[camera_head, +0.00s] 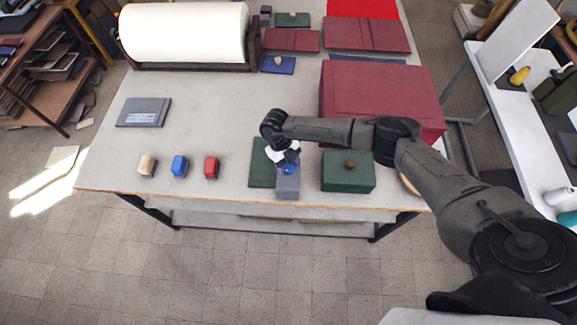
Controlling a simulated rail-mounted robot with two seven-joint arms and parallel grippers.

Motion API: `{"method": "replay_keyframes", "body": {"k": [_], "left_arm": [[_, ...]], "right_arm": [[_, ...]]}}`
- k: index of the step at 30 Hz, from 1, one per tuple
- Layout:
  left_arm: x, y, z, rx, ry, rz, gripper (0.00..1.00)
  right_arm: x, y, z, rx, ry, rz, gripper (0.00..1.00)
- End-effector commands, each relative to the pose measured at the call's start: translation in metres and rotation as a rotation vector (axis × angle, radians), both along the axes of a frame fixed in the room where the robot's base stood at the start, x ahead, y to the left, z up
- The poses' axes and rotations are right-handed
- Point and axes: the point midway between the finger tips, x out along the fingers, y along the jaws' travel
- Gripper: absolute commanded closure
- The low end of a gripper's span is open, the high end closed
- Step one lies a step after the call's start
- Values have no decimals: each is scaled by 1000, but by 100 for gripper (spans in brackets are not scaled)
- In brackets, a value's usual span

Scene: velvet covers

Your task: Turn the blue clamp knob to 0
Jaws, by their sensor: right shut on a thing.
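The blue clamp knob (289,169) sits on a small grey block (287,187) near the table's front edge. My right gripper (286,161) reaches down from above and is shut on the knob. Its fingers and wrist cover much of the knob. The 0 mark and the knob's pointing direction are too small or hidden to read. My left gripper is not in view.
A dark green board (260,168) lies just left of the block. A green box (347,171) stands to its right, with a large dark red box (372,88) behind. Beige, blue and red blocks (211,167) stand left on the table (215,110).

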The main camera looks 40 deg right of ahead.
Motion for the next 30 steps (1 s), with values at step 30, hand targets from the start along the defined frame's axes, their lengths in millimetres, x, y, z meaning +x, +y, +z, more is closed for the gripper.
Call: {"method": "replay_keyframes", "body": {"k": [30], "left_arm": [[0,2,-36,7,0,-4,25]], "right_arm": [[0,2,0,1,-1,475,73]]}}
